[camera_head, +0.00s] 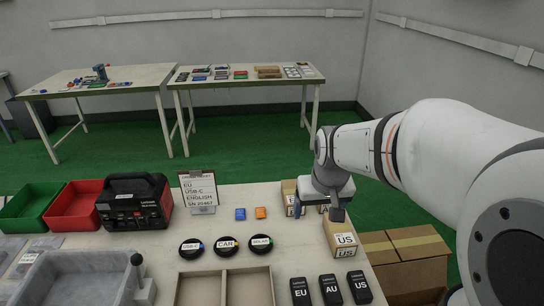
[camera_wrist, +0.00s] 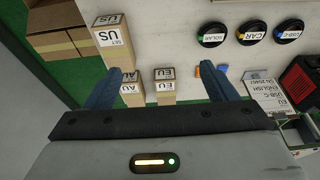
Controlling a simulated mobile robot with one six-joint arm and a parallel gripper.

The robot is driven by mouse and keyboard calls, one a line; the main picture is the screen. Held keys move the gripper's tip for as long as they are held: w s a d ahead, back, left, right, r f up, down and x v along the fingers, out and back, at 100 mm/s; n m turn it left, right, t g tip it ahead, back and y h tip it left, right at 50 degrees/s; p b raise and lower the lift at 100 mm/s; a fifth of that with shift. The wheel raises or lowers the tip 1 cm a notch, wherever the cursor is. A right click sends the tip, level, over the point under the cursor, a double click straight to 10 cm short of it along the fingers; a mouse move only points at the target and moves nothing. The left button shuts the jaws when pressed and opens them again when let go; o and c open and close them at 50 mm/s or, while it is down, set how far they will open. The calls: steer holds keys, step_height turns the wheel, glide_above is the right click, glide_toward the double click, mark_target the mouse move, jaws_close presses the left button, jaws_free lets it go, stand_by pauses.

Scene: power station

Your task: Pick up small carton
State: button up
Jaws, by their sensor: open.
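Small tan cartons stand at the right of the table. In the head view one labelled US (camera_head: 342,240) stands in front of my gripper (camera_head: 336,208), and another (camera_head: 289,196) is to its left. In the wrist view, the cartons are labelled US (camera_wrist: 113,38), AU (camera_wrist: 131,92) and EU (camera_wrist: 165,87). My gripper (camera_wrist: 162,74) is open and points down, with nothing held. The EU carton shows between its blue fingers, and the AU carton is beside the left finger, partly hidden. The fingers' height over the cartons is unclear.
Larger cardboard boxes (camera_head: 410,262) stand at the right edge. An order card (camera_head: 198,190) reads EU, USB-C, English. Black round items (camera_head: 227,246), black EU, AU and US packs (camera_head: 330,290), a power station (camera_head: 135,203) and bins (camera_head: 75,208) share the table.

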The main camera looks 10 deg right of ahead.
steer(key=shift+o, duration=0.7)
steer(key=w+f, duration=0.2)
steer(key=w, duration=0.5)
steer(key=w+f, duration=0.3)
steer(key=w, duration=0.5)
steer(key=shift+w+f+t, duration=0.25)
steer(key=shift+t, duration=0.05)
glide_above(293, 191)
steer(key=s, duration=0.2)
steer(key=shift+t, duration=0.3)
step_height(293, 191, down, 9)
steer(key=shift+r, duration=0.1)
steer(key=p+x, duration=0.1)
steer(key=x, duration=0.6)
steer(key=shift+f, duration=0.45)
steer(key=c, duration=1.3)
steer(key=shift+r, duration=0.1)
